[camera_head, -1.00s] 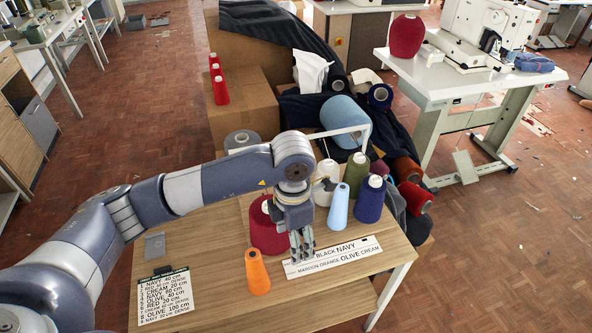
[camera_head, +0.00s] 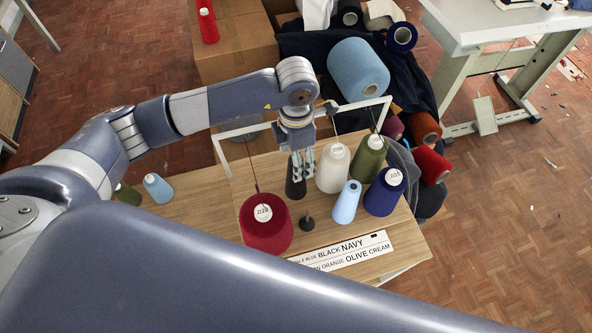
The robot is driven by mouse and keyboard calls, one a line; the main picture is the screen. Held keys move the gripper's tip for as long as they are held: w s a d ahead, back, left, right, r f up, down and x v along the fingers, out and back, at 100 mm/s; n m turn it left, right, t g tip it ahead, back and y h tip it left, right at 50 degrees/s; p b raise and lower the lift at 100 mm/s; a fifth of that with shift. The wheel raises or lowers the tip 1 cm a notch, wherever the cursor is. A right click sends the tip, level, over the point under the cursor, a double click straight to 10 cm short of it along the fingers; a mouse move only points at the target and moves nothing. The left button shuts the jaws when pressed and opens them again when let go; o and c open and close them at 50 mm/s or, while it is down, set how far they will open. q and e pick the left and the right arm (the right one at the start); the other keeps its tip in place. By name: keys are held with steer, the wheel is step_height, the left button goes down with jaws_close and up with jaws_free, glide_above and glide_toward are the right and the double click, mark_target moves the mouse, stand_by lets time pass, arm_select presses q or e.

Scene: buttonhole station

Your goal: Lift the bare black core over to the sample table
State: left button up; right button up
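A bare black core (camera_head: 294,183), a dark cone with no yarn, stands on the wooden table between the maroon cone and the white cone. My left gripper (camera_head: 303,170) comes down from above at its upper part, and its fingers overlap the core in the head view. I cannot tell whether the fingers grip it or are only beside it. A small dark peg (camera_head: 307,221) stands empty in front of the core. My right gripper is not in view. I cannot tell which surface is the sample table.
A maroon cone (camera_head: 266,223), white cone (camera_head: 333,169), olive cone (camera_head: 368,158), light blue cone (camera_head: 345,203) and navy cone (camera_head: 384,192) crowd the core. A white frame (camera_head: 226,158) rises behind. A label strip (camera_head: 355,250) lies in front. A white-topped table (camera_head: 465,22) stands far right.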

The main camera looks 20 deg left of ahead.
arm_select(q)
steer(key=shift+f, duration=0.75)
steer(key=shift+f+p, duration=0.3)
steer(key=shift+p, duration=0.1)
step_height(320, 180, down, 3)
steer(key=shift+w+f+p, duration=0.1)
steer(key=shift+f+p, duration=0.1)
steer(key=shift+p, duration=0.75)
steer(key=shift+f, duration=0.65)
steer(key=shift+a, duration=0.1)
steer(key=c, duration=1)
